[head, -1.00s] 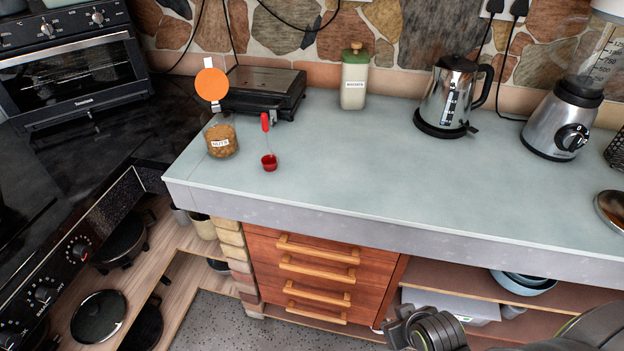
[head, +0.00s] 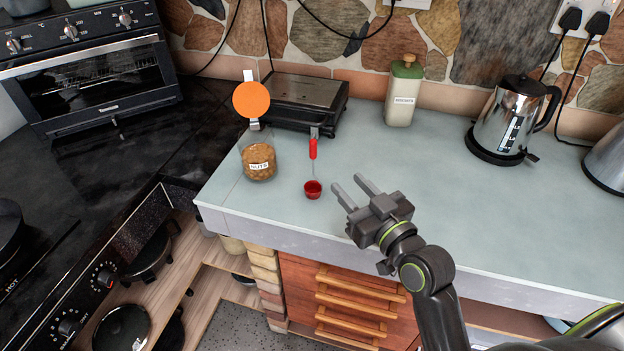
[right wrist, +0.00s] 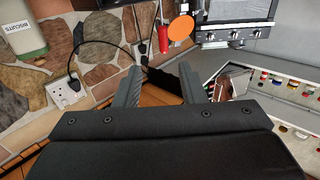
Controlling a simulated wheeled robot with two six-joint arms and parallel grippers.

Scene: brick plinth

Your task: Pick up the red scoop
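The red scoop (head: 313,189) is on the grey-blue counter (head: 440,215), its red cup toward the front and its red handle (head: 313,148) pointing back toward the wall. A thin stem joins the two. A red handle also shows in the right wrist view (right wrist: 163,38), with the cup not clear there. My right gripper (head: 346,181) is open and empty, just right of the scoop's cup, with its fingertips pointing toward it and apart from it. Its two open fingers also show in the right wrist view (right wrist: 163,85). My left gripper is out of view.
A glass jar labelled NUTS (head: 259,161), with an orange lid (head: 251,100) raised, stands left of the scoop. A dark flat grill (head: 305,92) sits behind it. A biscuits canister (head: 403,92) and a kettle (head: 505,120) stand at the back right.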

